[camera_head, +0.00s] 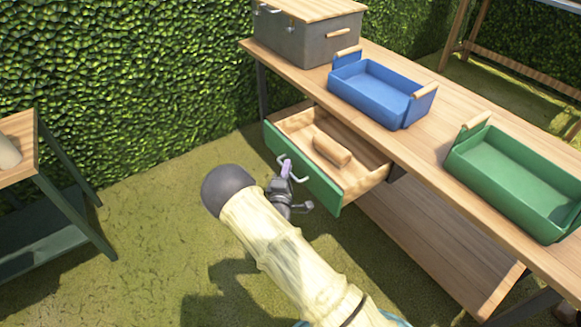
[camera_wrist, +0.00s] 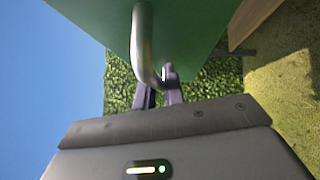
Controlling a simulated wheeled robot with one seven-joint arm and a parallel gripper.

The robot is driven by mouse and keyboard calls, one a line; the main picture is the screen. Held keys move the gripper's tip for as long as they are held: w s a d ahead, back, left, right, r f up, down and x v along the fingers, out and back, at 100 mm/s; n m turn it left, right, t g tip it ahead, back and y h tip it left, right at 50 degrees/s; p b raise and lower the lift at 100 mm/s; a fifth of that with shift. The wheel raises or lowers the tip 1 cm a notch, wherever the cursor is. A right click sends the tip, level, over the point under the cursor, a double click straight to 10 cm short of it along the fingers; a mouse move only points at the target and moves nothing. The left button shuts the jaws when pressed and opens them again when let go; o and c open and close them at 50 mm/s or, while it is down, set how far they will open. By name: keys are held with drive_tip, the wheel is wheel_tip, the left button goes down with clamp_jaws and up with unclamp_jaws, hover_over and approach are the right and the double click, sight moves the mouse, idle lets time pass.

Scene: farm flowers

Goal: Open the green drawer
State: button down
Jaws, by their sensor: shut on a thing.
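The green drawer (camera_head: 320,187) under the wooden table stands pulled out, with its wooden inside showing. A brown block-like object (camera_head: 332,150) lies in it. The drawer has a metal handle (camera_head: 296,174) on its green front. My gripper (camera_head: 286,170) is at this handle, its fingers shut on it. In the wrist view the curved handle (camera_wrist: 143,45) comes down from the green front (camera_wrist: 190,25) to between my gripper's fingers (camera_wrist: 160,94). How far back the drawer's rear end reaches is hidden under the tabletop.
A blue tray (camera_head: 375,92), a green tray (camera_head: 510,185) and a grey box with a wooden lid (camera_head: 318,38) stand on the table (camera_head: 425,140). A lower shelf (camera_head: 420,235) is below. Another table (camera_head: 20,150) is at the left. Open grass (camera_head: 150,200) lies between.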

drive_tip(key=shift+a, duration=0.15)
drive_tip(key=c, duration=1.5)
unclamp_jaws()
drive_tip(key=p+v, duration=0.3)
drive_tip(key=v, duration=1.4)
drive_tip(key=shift+p, duration=0.3)
drive_tip(key=shift+s, duration=0.25)
